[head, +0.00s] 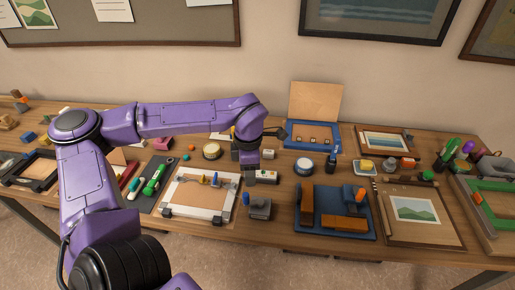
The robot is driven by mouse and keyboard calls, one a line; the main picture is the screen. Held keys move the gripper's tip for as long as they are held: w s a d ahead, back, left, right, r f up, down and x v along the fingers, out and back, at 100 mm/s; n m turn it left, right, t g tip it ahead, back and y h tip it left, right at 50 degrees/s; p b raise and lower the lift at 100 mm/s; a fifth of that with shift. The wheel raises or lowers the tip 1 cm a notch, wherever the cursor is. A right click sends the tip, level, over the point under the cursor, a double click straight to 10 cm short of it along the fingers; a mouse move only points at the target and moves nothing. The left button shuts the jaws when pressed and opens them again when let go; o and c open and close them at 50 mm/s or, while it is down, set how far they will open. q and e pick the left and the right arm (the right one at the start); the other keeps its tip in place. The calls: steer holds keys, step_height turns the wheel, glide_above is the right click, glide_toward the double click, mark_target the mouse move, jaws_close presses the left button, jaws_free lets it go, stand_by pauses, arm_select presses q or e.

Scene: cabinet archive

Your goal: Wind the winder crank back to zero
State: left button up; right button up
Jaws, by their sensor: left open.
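My left arm comes in from the left and reaches over the middle of the table. My left gripper (248,172) points down there and is open. A small grey and white device (264,176) lies right at its fingertips; I cannot tell whether they touch. A dark grey block-like device (259,206) stands just in front of the gripper, nearer the table's front edge. I cannot make out for sure which thing is the winder, and its crank and any zero mark are too small to tell or hidden. My right gripper is not in view.
A white-framed board (200,207) lies left of the gripper. A blue tray (337,225) with brown blocks is to the right. An open blue box (325,137) with a raised wooden lid stands behind. A round tin (304,166) sits between. The wooden table (285,215) is crowded.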

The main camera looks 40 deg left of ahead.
mark_target(246, 194)
arm_select(q)
steer(key=f, duration=0.2)
steer(key=s+f+b, duration=0.1)
steer(key=f, duration=0.1)
steer(key=f+b, duration=0.1)
steer(key=f, duration=0.1)
steer(key=shift+s+a+f, duration=0.2)
steer(key=shift+a+f, duration=0.05)
steer(key=f+b, duration=0.2)
steer(key=b, duration=0.1)
steer(key=shift+s+f, duration=0.25)
steer(key=shift+s+r, duration=0.1)
steer(key=shift+r, duration=0.3)
steer(key=shift+w+f, duration=0.3)
steer(key=shift+f, duration=0.2)
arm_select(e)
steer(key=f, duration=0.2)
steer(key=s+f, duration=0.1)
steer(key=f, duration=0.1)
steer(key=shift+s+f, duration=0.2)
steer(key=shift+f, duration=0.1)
arm_select(q)
steer(key=shift+s, duration=0.1)
jaws_close()
steer(key=shift+r, duration=0.1)
